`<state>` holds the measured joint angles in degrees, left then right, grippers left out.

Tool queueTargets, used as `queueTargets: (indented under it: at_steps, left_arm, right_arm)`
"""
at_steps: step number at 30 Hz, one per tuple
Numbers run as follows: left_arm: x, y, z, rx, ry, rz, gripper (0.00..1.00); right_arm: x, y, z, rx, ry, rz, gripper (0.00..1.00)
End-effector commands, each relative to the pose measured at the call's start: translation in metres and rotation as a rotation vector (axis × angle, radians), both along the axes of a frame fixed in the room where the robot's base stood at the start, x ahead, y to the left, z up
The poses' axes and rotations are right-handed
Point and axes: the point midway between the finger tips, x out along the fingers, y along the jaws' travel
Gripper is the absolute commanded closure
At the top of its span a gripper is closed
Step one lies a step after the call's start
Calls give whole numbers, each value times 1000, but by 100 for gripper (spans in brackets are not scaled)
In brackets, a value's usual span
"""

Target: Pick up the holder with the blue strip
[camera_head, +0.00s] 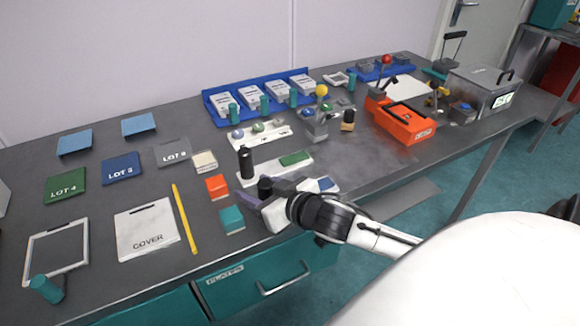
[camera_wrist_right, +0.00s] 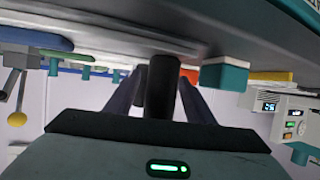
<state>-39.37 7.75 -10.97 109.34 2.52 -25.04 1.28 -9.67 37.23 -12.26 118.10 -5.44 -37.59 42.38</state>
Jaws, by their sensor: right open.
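The holder with the blue strip (camera_head: 327,184) lies near the front edge of the table in the head view. It is a white plate with an upright black handle (camera_head: 265,187); my right gripper and wrist hide much of the plate. My right gripper (camera_head: 259,194) is open, low over the table, with its purple fingers around the handle. In the right wrist view, which is upside down, the dark handle (camera_wrist_right: 160,88) stands between the two fingers, with a gap on each side. My left gripper is not in view.
Just behind is a similar holder with a green strip (camera_head: 296,159) and a black handle (camera_head: 246,162). Orange (camera_head: 217,186) and teal (camera_head: 231,219) blocks lie close on the left. An orange device (camera_head: 405,124) stands to the right. The front right tabletop is clear.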

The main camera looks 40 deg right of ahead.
Motion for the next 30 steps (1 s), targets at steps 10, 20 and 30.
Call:
queueTargets:
  at_steps: [10, 20, 30]
  left_arm:
    - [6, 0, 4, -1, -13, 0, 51]
    - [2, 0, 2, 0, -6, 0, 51]
    - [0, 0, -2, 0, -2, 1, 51]
  right_arm:
    - [2, 0, -1, 1, 0, 0, 66]
    - [2, 0, 0, -1, -2, 0, 100]
    - [3, 0, 32, -2, -8, 2, 100]
